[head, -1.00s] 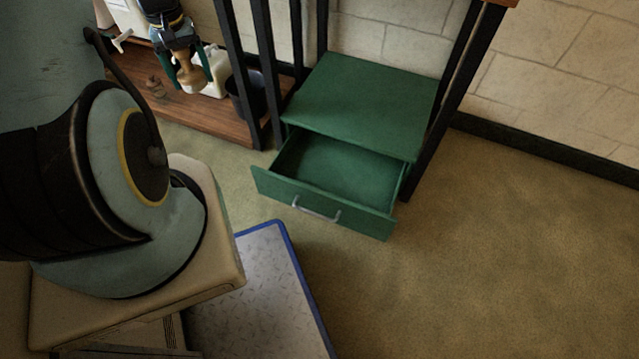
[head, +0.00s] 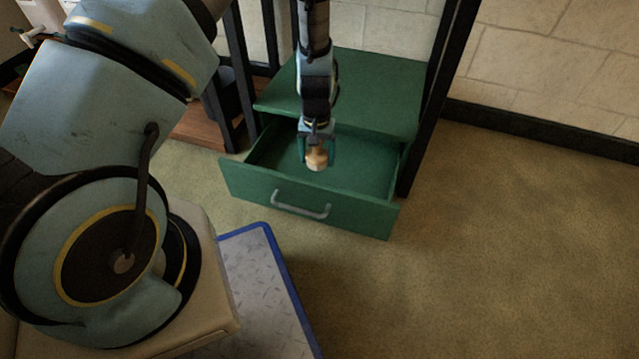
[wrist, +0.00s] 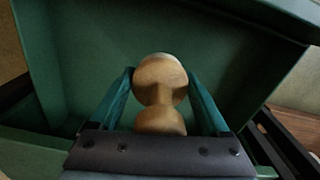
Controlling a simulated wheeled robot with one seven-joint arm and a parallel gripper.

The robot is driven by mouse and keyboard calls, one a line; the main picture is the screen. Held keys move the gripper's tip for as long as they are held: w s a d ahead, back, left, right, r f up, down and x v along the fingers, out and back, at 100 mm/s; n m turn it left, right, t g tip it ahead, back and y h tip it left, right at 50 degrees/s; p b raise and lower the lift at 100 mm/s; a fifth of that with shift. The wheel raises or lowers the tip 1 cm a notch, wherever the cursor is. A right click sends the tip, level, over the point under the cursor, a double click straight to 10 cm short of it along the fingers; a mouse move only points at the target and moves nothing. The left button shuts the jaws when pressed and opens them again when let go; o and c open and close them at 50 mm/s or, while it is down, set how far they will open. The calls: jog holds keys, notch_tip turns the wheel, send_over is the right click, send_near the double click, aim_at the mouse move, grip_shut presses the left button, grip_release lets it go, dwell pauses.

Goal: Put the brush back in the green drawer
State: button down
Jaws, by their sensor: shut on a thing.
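The brush (head: 317,158) is a tan, rounded wooden piece; in the wrist view the brush (wrist: 161,85) shows a round end and a narrower waist. My gripper (head: 317,150) is shut on it, with a teal finger on either side; the gripper also shows in the wrist view (wrist: 162,100). The green drawer (head: 300,205) is pulled open below its green cabinet (head: 350,90). In the head view the brush appears over the open drawer, and the drawer's green inside surrounds it in the wrist view. The exact height of the brush above the drawer floor cannot be told.
Black uprights stand on both sides of the cabinet, the right one (head: 432,110) close to the drawer. A wooden shelf (head: 200,128) lies at left. The carpet (head: 500,260) in front and to the right is clear.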

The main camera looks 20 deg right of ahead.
aim_at(317, 179)
notch_tip(317, 179, down, 10)
jog(key=b, duration=0.4)
jog(key=shift+r, duration=0.25)
jog(key=shift+f, duration=0.1)
grip_release()
notch_tip(317, 179, up, 12)
jog(key=p, duration=0.5)
jog(key=shift+p, duration=0.3)
